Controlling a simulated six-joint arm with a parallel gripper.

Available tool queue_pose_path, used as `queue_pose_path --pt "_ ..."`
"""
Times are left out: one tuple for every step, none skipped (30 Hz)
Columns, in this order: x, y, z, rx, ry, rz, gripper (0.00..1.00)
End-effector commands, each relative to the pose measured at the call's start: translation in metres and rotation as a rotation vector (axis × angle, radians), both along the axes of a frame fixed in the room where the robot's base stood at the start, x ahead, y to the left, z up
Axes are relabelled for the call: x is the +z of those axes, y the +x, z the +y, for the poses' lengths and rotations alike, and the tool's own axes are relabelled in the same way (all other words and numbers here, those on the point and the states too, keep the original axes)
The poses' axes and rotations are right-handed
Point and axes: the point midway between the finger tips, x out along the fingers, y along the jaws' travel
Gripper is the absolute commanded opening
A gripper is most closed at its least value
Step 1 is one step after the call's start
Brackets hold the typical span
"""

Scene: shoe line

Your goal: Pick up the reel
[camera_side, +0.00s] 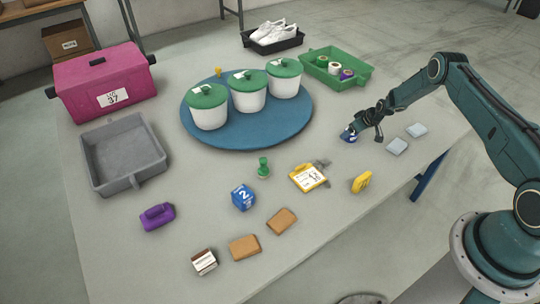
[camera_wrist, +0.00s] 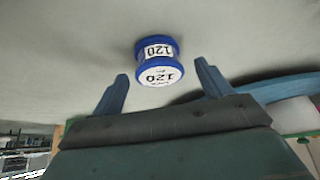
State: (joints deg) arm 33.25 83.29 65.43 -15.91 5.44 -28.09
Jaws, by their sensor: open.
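The reel (camera_wrist: 158,62) is blue with white labels reading 120 and lies on the table in the wrist view. It shows small in the side view (camera_side: 348,136), near the right side of the table and partly covered by my gripper. My gripper (camera_side: 366,129) is open and empty, close above and beside the reel. In the wrist view, my gripper's two fingers (camera_wrist: 162,78) stand apart, with the reel showing beyond and between their tips. I cannot tell whether a finger touches it.
A green tray (camera_side: 366,75) holding several reels stands behind. A blue round board (camera_side: 200,142) carries lidded white pots. Two pale blocks (camera_side: 397,146) lie right of my gripper. A yellow-edged label card (camera_side: 308,178) and a yellow item (camera_side: 362,182) lie in front.

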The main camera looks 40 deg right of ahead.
Motion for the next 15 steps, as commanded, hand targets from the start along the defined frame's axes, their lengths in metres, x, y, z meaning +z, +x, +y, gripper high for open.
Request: queue_pose_path --pt "-0.0042 0.0022 0.0001 0.001 0.000 0.000 0.77" --pt "-0.0062 0.0028 0.0003 0.001 0.000 0.001 0.77" --pt "-0.0083 0.0041 0.0002 0.001 0.000 0.001 0.77" --pt "-0.0095 0.0049 0.0001 0.001 0.000 0.001 0.77" --pt "-0.0104 0.0055 0.0001 0.001 0.000 0.001 0.77" --pt "-0.0115 0.0063 0.0000 0.001 0.000 0.000 0.77" --pt "-0.0120 0.0068 0.0000 0.001 0.000 0.000 0.77" --pt "-0.0125 0.0071 -0.0001 0.000 -0.001 0.000 0.77" --pt "-0.0129 0.0072 -0.0001 0.000 -0.001 0.000 0.77" --pt "-0.0131 0.0073 0.0000 0.000 -0.001 0.000 0.77" --pt "-0.0132 0.0073 0.0000 0.000 0.000 0.000 0.77" --pt "-0.0132 0.0073 0.0000 0.000 0.000 0.000 0.77" --pt "-0.0131 0.0073 0.0000 0.000 0.000 0.000 0.77" --pt "-0.0131 0.0073 0.0000 0.000 0.000 0.000 0.77" --pt "-0.0130 0.0072 0.0000 0.000 0.000 0.000 0.77"
